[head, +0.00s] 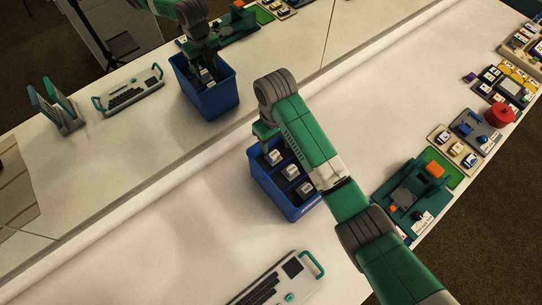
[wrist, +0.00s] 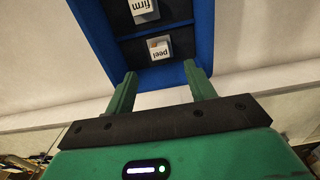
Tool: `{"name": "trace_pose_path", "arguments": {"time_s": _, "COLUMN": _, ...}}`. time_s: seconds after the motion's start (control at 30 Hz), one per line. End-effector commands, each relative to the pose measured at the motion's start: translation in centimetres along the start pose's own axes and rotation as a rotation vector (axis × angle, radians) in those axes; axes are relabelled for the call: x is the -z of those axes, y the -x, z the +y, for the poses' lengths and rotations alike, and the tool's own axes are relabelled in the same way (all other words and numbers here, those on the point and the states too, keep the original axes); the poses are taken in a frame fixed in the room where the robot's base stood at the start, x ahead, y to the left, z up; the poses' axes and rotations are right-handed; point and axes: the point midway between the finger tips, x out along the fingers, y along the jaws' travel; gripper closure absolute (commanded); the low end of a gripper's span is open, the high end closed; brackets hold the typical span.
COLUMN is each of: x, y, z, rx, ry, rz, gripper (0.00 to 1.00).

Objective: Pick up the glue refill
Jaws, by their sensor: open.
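No item is clearly readable as the glue refill. A blue bin (head: 283,203) with dark compartments stands on the white counter and holds several small white-topped blocks (head: 290,171). In the wrist view, inside the blue bin (wrist: 204,25), one block reads "peel" (wrist: 160,48) and another reads "firm" (wrist: 145,10), in separate compartments. My gripper (wrist: 160,71) is open and empty, its fingers pointing toward the bin with the "peel" block ahead between them. In the head view my gripper (head: 264,132) is over the bin's far left end, partly hidden by my arm.
A keyboard-like device (head: 268,287) lies at the front. A green tool tray (head: 405,198), card trays (head: 454,149) and a red pot (head: 500,115) line the right edge. A mirror behind the counter reflects the bin (head: 207,103) and arm. The counter left of the bin is clear.

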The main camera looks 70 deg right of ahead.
Motion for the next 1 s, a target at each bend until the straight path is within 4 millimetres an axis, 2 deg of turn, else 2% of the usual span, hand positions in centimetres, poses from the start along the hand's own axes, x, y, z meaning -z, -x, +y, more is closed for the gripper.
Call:
{"name": "trace_pose_path", "arguments": {"time_s": 0.13, "x": 0.0, "y": -1.9, "z": -0.1, "rx": 0.001, "ry": 0.000, "rz": -0.001, "gripper": 0.45}}
{"name": "trace_pose_path", "arguments": {"time_s": 0.3, "x": 0.1, "y": -2.9, "z": -0.1, "rx": 0.000, "ry": 0.000, "rz": 0.002, "gripper": 0.45}}
{"name": "trace_pose_path", "arguments": {"time_s": 0.53, "x": 0.1, "y": -6.9, "z": 0.0, "rx": 0.000, "ry": 0.000, "rz": 0.002, "gripper": 0.45}}
{"name": "trace_pose_path", "arguments": {"time_s": 0.83, "x": 0.2, "y": -7.5, "z": 0.0, "rx": 0.000, "ry": 0.000, "rz": 0.005, "gripper": 0.45}}
{"name": "trace_pose_path", "arguments": {"time_s": 1.0, "x": 0.2, "y": -7.5, "z": 0.0, "rx": 0.000, "ry": 0.000, "rz": 0.005, "gripper": 0.79}}
